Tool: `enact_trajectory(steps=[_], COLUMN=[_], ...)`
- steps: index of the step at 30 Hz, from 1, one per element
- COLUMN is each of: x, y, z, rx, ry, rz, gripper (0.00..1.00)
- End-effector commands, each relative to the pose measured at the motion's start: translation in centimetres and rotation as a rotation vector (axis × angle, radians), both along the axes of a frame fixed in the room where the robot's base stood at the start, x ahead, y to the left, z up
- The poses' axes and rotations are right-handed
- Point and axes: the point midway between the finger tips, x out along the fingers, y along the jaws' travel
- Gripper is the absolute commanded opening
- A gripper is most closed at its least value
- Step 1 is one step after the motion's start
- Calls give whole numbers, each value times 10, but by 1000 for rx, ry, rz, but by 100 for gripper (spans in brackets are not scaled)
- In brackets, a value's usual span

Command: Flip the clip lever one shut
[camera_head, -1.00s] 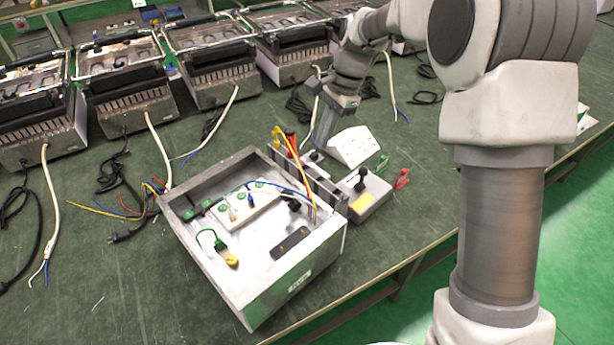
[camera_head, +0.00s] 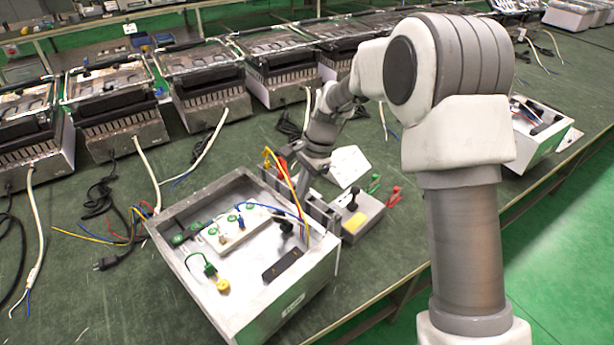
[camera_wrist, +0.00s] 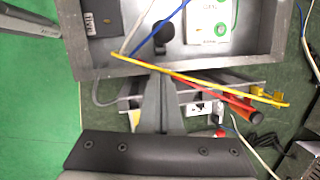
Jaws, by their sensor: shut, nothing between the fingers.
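My gripper (camera_head: 303,182) is shut and empty, pointing down at the back right wall of the open metal box (camera_head: 205,292). In the wrist view its fingers (camera_wrist: 160,98) are together beside that wall. A red bar with a black end (camera_wrist: 225,98), possibly the clip lever, lies slanted just right of the fingers; I cannot tell whether they touch. A yellow wire (camera_wrist: 205,84) crosses near it. Red and yellow parts (camera_head: 276,160) also show behind the box in the head view. The lever's exact pose and its clip are partly hidden by my gripper and the wires.
A grey unit with a black knob and yellow label (camera_head: 360,218) stands right of the box. Green (camera_head: 374,183) and red (camera_head: 394,193) clips lie beside it. A white angled block (camera_head: 349,165) is behind. Several heater units (camera_head: 205,95) line the back.

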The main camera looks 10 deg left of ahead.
Motion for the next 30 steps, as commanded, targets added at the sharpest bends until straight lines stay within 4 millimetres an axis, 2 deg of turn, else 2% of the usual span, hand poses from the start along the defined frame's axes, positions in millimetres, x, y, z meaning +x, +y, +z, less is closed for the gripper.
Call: enact_trajectory(steps=[3,8,30], x=[-11,-18,-23], y=[15,23,28], z=[-8,-14,-14], rx=[1,2,-27], ry=[-1,-1,-39], rz=[5,4,3], gripper=[0,0,0])
